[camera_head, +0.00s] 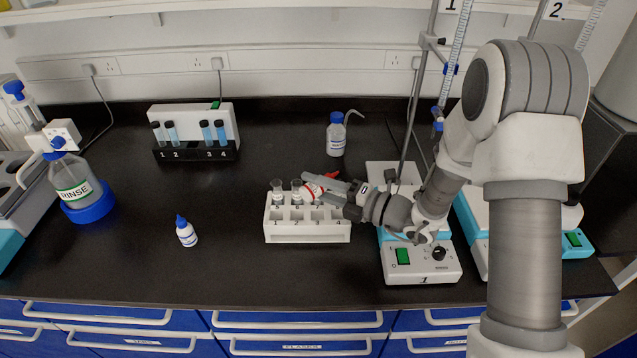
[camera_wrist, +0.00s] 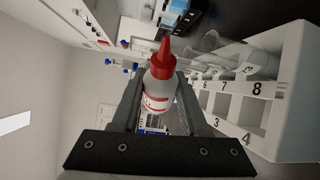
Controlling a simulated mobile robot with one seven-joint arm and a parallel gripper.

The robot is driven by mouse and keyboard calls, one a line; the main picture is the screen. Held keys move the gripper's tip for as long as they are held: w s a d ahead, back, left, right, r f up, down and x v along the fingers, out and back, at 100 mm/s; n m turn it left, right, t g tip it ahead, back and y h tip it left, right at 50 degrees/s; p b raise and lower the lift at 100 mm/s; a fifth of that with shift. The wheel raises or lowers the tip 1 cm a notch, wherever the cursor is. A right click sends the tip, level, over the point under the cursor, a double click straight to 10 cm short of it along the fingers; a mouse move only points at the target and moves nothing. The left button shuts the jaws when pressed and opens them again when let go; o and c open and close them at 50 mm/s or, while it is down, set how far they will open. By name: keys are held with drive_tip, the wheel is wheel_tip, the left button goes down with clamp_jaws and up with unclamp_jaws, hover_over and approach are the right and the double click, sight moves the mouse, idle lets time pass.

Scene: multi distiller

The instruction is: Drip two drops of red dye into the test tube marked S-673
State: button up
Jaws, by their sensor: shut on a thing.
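My gripper (camera_head: 326,190) is shut on a small white bottle with a red cone tip and a red-marked label; the bottle's body (camera_head: 311,191) and red tip show in the head view. In the wrist view the red-dye bottle (camera_wrist: 160,88) sits between the fingers of my gripper (camera_wrist: 158,100). It is tilted over on its side above the back of the white numbered rack (camera_head: 308,238). Clear tubes with white labels (camera_head: 278,188) stand in the rack's back row at the left. Their label text is too small to read, so I cannot tell which is S-673.
A blue-tipped dropper bottle (camera_head: 187,232) stands left of the rack. A wash bottle (camera_head: 336,135) stands behind it. A stirrer hotplate (camera_head: 424,264) is close at right. A wall-side holder (camera_head: 195,150) has blue-filled tubes. The RINSE bottle (camera_head: 75,182) is far left. Front-left bench is clear.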

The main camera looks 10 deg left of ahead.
drive_tip(key=shift+m, duration=0.3)
drive_tip(key=shift+r+m+y+p, duration=0.1)
drive_tip(key=shift+m+y+p, duration=0.2)
drive_tip(key=shift+p, duration=0.2)
drive_tip(key=shift+m+y, duration=0.3)
drive_tip(key=shift+m, duration=0.4)
drive_tip(key=r+m+p, duration=0.1)
drive_tip(key=p, duration=0.2)
drive_tip(key=shift+d+r+m+t+y, duration=0.1)
drive_tip(key=shift+m+t+y, duration=0.2)
drive_tip(key=shift+m+t, duration=0.1)
drive_tip(key=shift+w+r+m+t+y+p, duration=0.15)
drive_tip(key=shift+m+p, duration=0.1)
drive_tip(key=shift+m, duration=0.2)
drive_tip(key=shift+r+m+t+y+p, duration=0.15)
drive_tip(key=shift+m+p, duration=0.1)
drive_tip(key=shift+m, duration=0.2)
drive_tip(key=shift+f, duration=0.1)
idle(1.0)
drive_tip(key=f+n+h, duration=0.1)
drive_tip(key=n, duration=0.2)
drive_tip(key=f+n+g+h, duration=0.1)
drive_tip(key=f+n, duration=0.1)
drive_tip(key=n, duration=0.1)
drive_tip(key=shift+s+f+b, duration=0.15)
drive_tip(key=shift+s+b, duration=0.05)
drive_tip(key=shift+b, duration=0.1)
